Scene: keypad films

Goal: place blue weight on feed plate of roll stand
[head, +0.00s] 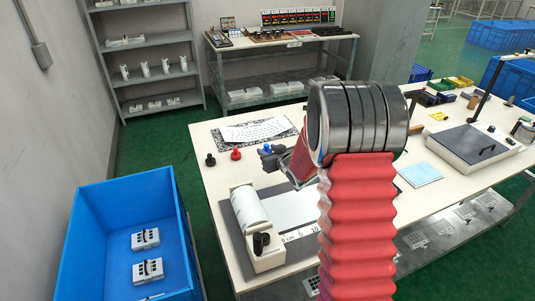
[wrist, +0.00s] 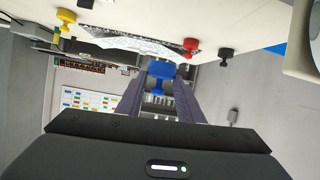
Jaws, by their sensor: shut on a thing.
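The blue weight (head: 267,148) is held between the fingertips of my gripper (head: 271,155), over the table near its far-left part. In the wrist view the blue weight (wrist: 160,71) sits between the two dark fingers of my gripper (wrist: 160,80). The roll stand (head: 264,252), with a white roll (head: 250,209) and a black knob, stands at the table's near-left edge. Its grey feed plate (head: 288,274) extends right, with a white strip and a centimetre scale on it. My red arm hides the plate's right part.
A red weight (head: 236,154) and a black weight (head: 210,160) stand left of my gripper. A yellow weight (wrist: 66,17) shows in the wrist view. A patterned sheet (head: 258,131) lies behind. A blue crate (head: 90,229) stands left of the table (head: 217,190).

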